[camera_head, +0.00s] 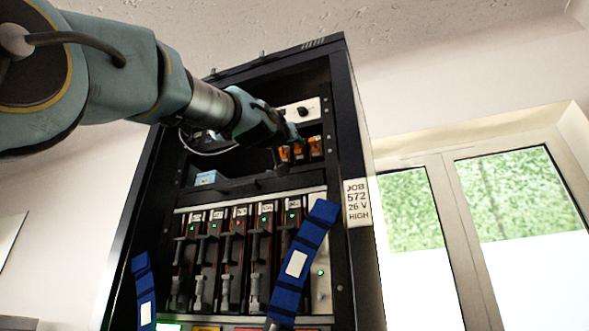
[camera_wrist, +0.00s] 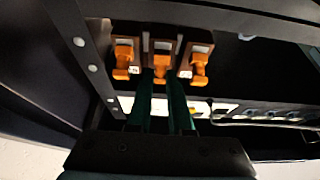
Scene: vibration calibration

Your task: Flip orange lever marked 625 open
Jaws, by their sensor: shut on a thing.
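Three orange levers sit in a row in the upper bay of the rack. In the wrist view they are the left lever (camera_wrist: 123,54), the middle lever (camera_wrist: 162,62) and the right lever (camera_wrist: 199,66). Small white tags lie between them, but their numbers are too small to read, so I cannot tell which is 625. My gripper (camera_wrist: 161,82) has its two green fingers on either side of the middle lever, shut on its lower part. In the head view my gripper (camera_head: 292,132) reaches in at the levers (camera_head: 315,147) from the left and partly hides them.
Below are several modules with grey handles and green lights. Two blue straps (camera_head: 284,297) stand in front. A white panel with a black knob (camera_head: 303,112) is above the levers.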

